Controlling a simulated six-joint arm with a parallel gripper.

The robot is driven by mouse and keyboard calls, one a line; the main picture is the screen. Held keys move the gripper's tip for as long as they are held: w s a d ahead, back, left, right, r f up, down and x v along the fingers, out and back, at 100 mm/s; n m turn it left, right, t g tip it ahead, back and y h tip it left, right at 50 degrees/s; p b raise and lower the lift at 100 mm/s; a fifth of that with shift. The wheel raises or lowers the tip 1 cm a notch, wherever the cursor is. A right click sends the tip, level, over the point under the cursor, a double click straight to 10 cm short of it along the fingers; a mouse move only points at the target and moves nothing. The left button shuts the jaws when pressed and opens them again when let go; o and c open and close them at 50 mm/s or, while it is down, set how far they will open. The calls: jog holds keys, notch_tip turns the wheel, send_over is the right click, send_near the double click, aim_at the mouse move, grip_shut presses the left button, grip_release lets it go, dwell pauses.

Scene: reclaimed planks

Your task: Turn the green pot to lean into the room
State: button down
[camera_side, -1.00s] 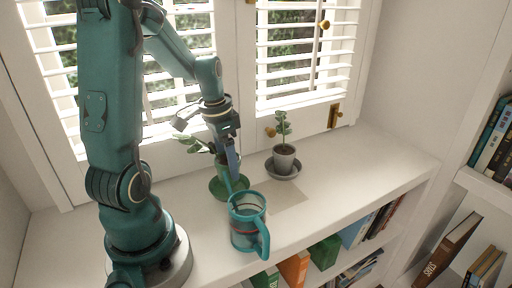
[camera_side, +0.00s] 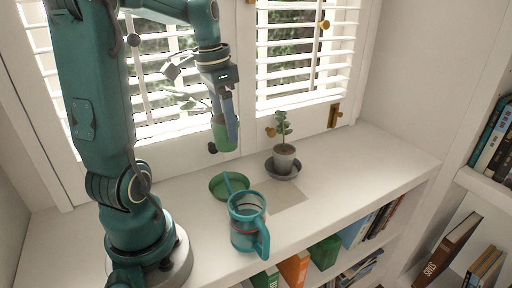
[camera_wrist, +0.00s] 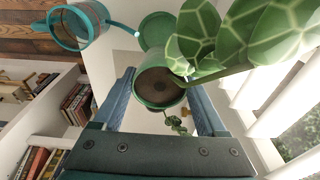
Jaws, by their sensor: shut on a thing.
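The green pot (camera_side: 219,137) is in my gripper (camera_side: 229,132), lifted above the sill and clear of its green saucer (camera_side: 222,190). In the wrist view the pot (camera_wrist: 150,94) is between my two fingers, with dark soil showing. Its large pale-veined leaves (camera_wrist: 197,35) lean to the right, toward the window blinds. In the side view the leaves show only faintly against the blinds. The saucer (camera_wrist: 156,28) is empty in the wrist view.
A teal watering can (camera_side: 246,225) stands at the sill's front, its spout reaching over the saucer. A grey pot with a small plant (camera_side: 284,157) stands on a dark saucer to the right. A pale square (camera_side: 287,196) lies bare. The right sill is clear. Window blinds (camera_side: 300,60) are behind.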

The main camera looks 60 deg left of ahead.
jog(key=shift+r, duration=0.25)
jog(key=shift+w+a, duration=0.1)
jog(key=f+n, duration=0.2)
jog(key=f, duration=0.1)
jog(key=w+a+f, duration=0.1)
jog(key=shift+a+f+n, duration=0.1)
jog(key=shift+f+n, duration=0.1)
jog(key=shift+n, duration=0.8)
jog(key=f, duration=0.1)
jog(key=s+d+f, duration=0.1)
jog(key=f, duration=0.3)
jog(key=shift+s+d+f, duration=0.15)
jog(key=shift+d+f, duration=0.1)
jog(key=shift+f+y, duration=0.3)
jog(key=shift+f, duration=1)
